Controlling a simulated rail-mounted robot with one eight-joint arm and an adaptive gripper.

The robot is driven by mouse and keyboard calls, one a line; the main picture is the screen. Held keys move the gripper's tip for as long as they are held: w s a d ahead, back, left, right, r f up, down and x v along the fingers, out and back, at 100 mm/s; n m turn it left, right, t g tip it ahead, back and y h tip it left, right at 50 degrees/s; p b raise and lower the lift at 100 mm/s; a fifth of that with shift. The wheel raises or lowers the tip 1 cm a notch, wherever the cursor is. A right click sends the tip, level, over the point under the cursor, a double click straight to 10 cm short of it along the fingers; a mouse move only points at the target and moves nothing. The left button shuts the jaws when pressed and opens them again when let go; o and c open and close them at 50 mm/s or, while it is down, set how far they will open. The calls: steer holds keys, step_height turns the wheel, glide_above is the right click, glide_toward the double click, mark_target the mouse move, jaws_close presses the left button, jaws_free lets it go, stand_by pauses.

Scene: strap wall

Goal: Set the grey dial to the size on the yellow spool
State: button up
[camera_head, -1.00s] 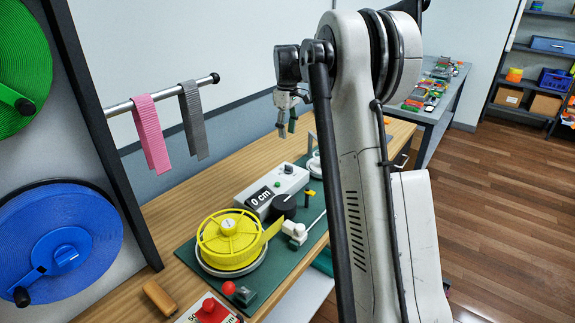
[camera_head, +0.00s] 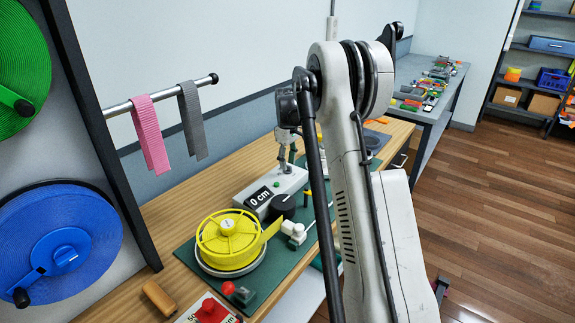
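The yellow spool (camera_head: 228,236) sits on a round pale base on the green board, with a yellow strap leading off its right side. A label is on its hub, too small to read. A dark grey round knob (camera_head: 283,206), which looks like the dial, stands right of the spool beside a white box (camera_head: 272,190) whose display reads "0 cm". My gripper (camera_head: 286,163) hangs fingers down just behind the white box, above and beyond the knob. Its fingers look apart with nothing visible between them. My arm hides part of the board's right side.
A red-balled lever (camera_head: 230,288), a red knob (camera_head: 210,310) and a wooden handle (camera_head: 159,298) are at the front. A white clamp (camera_head: 294,231) is right of the knob. Pink (camera_head: 149,134) and grey (camera_head: 191,120) straps hang on a rail. Bare bench lies behind the board.

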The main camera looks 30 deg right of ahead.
steer(key=shift+f, duration=0.7)
steer(key=shift+c, duration=0.5)
jaws_close()
steer(key=shift+m, duration=0.4)
steer(key=shift+f+m+b, duration=0.1)
steer(key=shift+m+b, duration=0.7)
steer(key=shift+m, duration=0.1)
steer(key=m+b, duration=0.1)
steer(key=m, duration=0.2)
steer(key=shift+m+b, duration=0.35)
steer(key=shift+m, duration=0.05)
steer(key=m+b, duration=0.1)
steer(key=m, duration=0.4)
steer(key=shift+b, duration=0.35)
steer(key=shift+m, duration=0.4)
